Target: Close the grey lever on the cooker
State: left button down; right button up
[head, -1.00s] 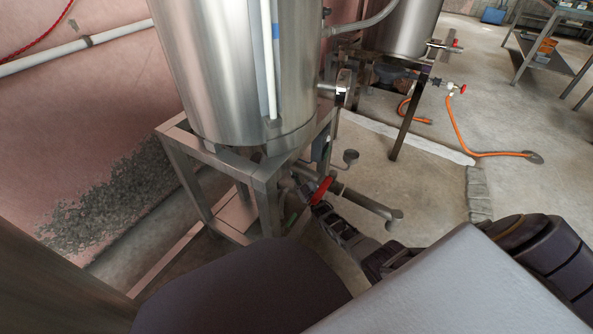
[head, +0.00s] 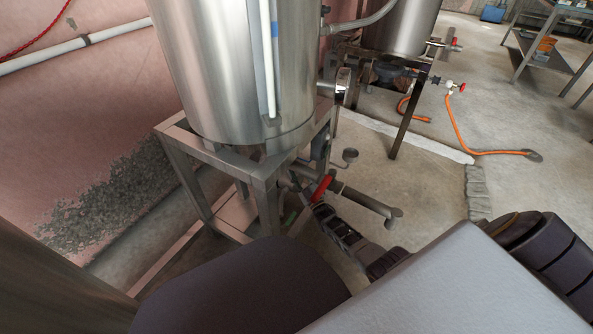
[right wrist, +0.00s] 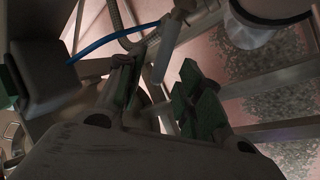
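The cooker (head: 225,75) is a tall steel tank on a square metal stand in the head view. A pipe with a red handle (head: 321,187) runs out below it to the right. I cannot clearly make out the grey lever in the head view. My right gripper (head: 308,207) is low beside the stand, close to the red handle and partly hidden. In the right wrist view its green-padded fingers (right wrist: 160,95) stand apart, with a pale grey bar (right wrist: 167,50) just beyond the gap. I cannot tell whether that bar is the lever. My left gripper is not seen.
The stand's front leg (head: 267,208) is close to the gripper. The outlet pipe (head: 368,203) juts to the right. A second tank (head: 400,25) stands behind, with an orange hose (head: 465,140) on the floor. The floor at right is mostly clear. A blue hose (right wrist: 105,42) crosses the wrist view.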

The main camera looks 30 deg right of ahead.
jog(key=v, duration=0.9)
jog(key=shift+s, duration=0.4)
jog(key=shift+f, duration=0.15)
